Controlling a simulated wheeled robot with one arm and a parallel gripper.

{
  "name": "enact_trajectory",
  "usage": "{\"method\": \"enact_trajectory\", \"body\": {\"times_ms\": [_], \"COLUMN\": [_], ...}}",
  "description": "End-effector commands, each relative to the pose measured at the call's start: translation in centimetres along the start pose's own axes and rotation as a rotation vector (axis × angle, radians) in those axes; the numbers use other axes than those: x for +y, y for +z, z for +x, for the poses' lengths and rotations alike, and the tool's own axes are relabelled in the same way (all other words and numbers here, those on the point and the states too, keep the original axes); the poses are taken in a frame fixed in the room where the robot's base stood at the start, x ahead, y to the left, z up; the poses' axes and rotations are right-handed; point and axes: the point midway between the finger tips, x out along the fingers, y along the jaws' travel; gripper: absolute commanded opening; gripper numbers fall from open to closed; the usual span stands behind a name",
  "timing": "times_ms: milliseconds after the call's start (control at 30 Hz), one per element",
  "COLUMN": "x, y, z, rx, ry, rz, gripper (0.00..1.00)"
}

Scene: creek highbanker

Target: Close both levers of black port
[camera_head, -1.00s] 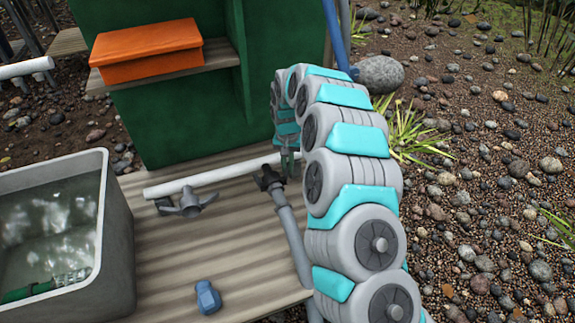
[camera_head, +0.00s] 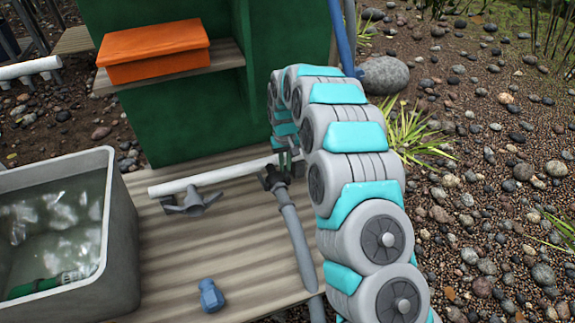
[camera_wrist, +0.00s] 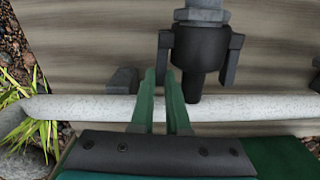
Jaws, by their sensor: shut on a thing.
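The black port (camera_head: 274,179) sits at the right part of the white pipe, with a grey hose running from it. It also shows in the wrist view (camera_wrist: 198,48), with a lever along each side: the left lever (camera_wrist: 164,48) and the right lever (camera_wrist: 234,58). Both point toward the pipe; the right one stands slightly off the body. My gripper (camera_wrist: 161,76) has its green fingers on either side of the left lever's lower end and appears shut on it. The white pipe (camera_wrist: 75,108) crosses behind the fingers. In the head view the gripper is mostly hidden by my arm.
A grey fitting with side levers (camera_head: 191,203) is on the pipe to the left. A small blue piece (camera_head: 210,295) lies on the wooden table (camera_head: 250,275). A water-filled grey tub (camera_head: 122,240) stands left, and an orange box (camera_head: 153,52) sits on a shelf. Pebbly ground lies right.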

Motion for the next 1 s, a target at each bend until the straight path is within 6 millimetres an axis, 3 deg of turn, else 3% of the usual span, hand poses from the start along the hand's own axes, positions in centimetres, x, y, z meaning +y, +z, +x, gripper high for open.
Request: {"method": "enact_trajectory", "body": {"times_ms": [267,300,567,1000], "x": [-0.08,-0.08,-0.06,0.24], "y": [0.03,0.03,0.01,-0.03], "z": [-0.03,-0.03,-0.01,0.02], "rx": [-0.001,-0.001,0.0,0.001], "ry": [0.0,0.0,0.0,-0.001], "rz": [-0.005,-0.005,-0.004,0.079], "gripper": [0.0,0.16,0.44,0.44]}}
